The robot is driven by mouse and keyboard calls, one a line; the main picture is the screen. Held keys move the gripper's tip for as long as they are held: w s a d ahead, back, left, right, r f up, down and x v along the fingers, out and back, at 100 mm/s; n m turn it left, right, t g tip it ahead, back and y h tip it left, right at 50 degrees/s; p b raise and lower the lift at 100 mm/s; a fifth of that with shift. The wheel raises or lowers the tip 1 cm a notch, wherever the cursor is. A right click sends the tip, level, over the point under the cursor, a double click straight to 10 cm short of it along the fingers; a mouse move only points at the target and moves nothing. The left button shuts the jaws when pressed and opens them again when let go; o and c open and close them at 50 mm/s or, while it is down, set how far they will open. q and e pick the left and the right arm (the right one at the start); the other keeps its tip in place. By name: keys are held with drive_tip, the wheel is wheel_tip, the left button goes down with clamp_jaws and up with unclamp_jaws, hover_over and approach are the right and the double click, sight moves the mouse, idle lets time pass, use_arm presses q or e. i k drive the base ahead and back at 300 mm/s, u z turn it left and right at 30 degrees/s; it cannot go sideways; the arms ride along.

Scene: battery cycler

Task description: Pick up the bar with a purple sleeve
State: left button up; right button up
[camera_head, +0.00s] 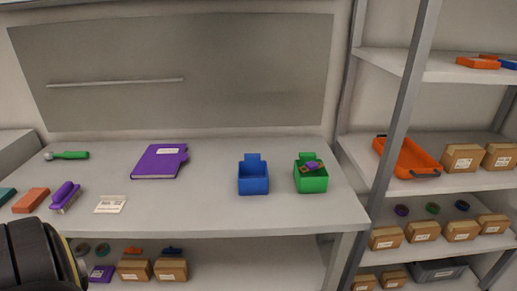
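A small brown piece with a purple band (312,166), which looks like the bar with a purple sleeve, shows at the top of the green bin (311,183) on the table. Its lower part is hidden inside the bin. A dark part of my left arm (30,255) fills the lower left corner, but its gripper fingers do not show. My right gripper is not in view.
A blue bin (253,180) stands left of the green bin. A purple binder (160,161), a green-handled tool (68,155), a purple-handled brush (65,196) and a white card (110,204) lie farther left. A metal rack (402,95) stands close on the right.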

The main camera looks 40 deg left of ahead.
sight(311, 166)
drive_tip(key=u, duration=1.05)
drive_tip(key=i, duration=0.85)
drive_tip(key=u, duration=0.85)
